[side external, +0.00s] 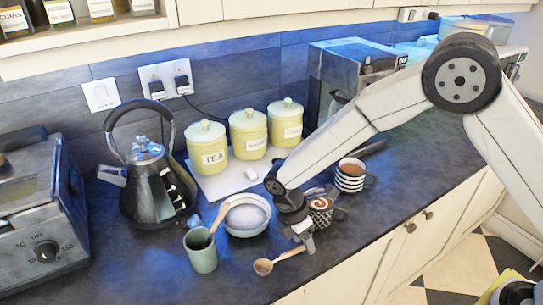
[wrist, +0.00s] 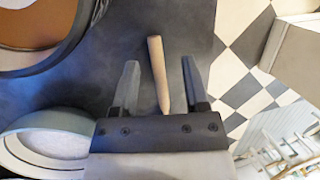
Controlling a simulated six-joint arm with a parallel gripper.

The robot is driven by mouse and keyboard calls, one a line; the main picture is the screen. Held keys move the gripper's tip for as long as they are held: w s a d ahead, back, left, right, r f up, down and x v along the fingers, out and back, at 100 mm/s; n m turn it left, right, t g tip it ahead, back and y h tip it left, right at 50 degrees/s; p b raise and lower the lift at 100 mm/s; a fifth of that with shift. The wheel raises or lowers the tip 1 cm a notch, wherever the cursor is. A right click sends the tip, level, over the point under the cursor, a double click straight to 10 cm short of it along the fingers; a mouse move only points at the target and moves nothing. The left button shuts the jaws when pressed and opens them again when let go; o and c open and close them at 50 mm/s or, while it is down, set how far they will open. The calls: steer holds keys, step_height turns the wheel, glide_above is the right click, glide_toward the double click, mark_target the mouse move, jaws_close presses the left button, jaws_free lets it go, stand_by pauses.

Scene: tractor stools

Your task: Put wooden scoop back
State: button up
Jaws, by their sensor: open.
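A wooden scoop (side external: 264,266) lies on the dark worktop near its front edge, its round bowl to the left and its handle running right toward my gripper. My gripper (side external: 304,240) is low over the handle end, with its jaws open. In the wrist view, a slim wooden handle (wrist: 157,75) shows between the two open fingers (wrist: 160,66), with a gap on each side. The scoop's round bowl does not show in that view. A green cup (side external: 201,252) left of the scoop holds a wooden-handled utensil (side external: 218,217).
A pale bowl of white contents (side external: 247,228) stands behind the scoop. A patterned coffee cup (side external: 321,216) and a striped mug (side external: 350,183) stand close to my gripper. A kettle (side external: 150,190) and yellow canisters (side external: 248,134) are farther back. The worktop front left is clear.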

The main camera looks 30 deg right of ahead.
steer(key=shift+r, duration=0.15)
steer(key=v, duration=1.2)
stand_by(0.5)
steer(key=s+d+f+m+t+y, duration=0.1)
steer(key=s+d+m+t, duration=0.1)
steer(key=s+d+m, duration=0.4)
steer(key=s+d+f+m+t+y, duration=0.1)
steer(key=s+d+m+t, duration=0.2)
steer(key=s+d+m, duration=0.4)
steer(key=d+m, duration=0.5)
steer(key=d, duration=0.1)
steer(key=shift+f, duration=0.2)
